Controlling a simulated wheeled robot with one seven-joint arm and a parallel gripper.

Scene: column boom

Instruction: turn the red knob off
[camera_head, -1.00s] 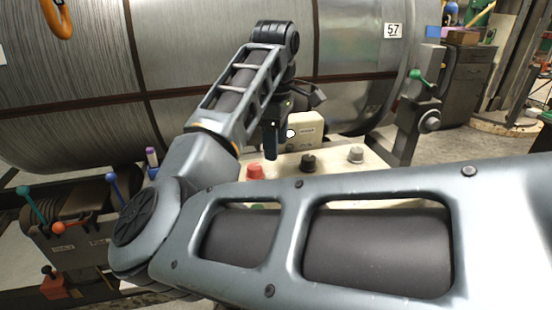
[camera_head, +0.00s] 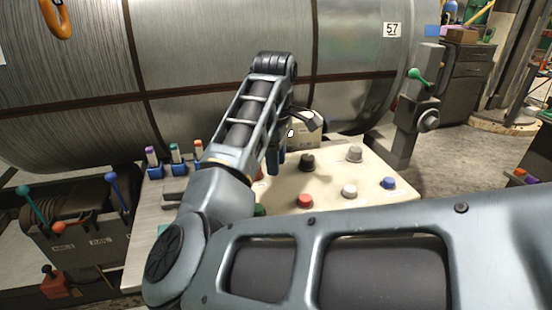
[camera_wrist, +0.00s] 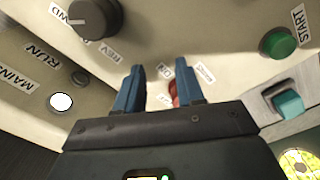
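The red knob (camera_head: 260,174) shows only as a small patch in the head view, mostly hidden behind my arm. In the wrist view, a red part, probably the same knob (camera_wrist: 173,93), shows between my fingers, close to the right one and partly covered by it. Small labels stand beside it; one seems to read ON. My gripper (camera_wrist: 160,86) has its two blue fingers apart, pointing at the panel; I cannot tell if they touch the knob. In the head view my gripper (camera_head: 275,160) is over the left part of the panel.
The cream panel (camera_head: 330,178) also carries a black knob (camera_head: 307,162), a grey knob (camera_head: 353,153), and red (camera_head: 304,201), white (camera_head: 349,191) and blue (camera_head: 389,182) buttons. A green START button (camera_wrist: 278,42) lies right in the wrist view. A large metal coil (camera_head: 220,60) stands behind.

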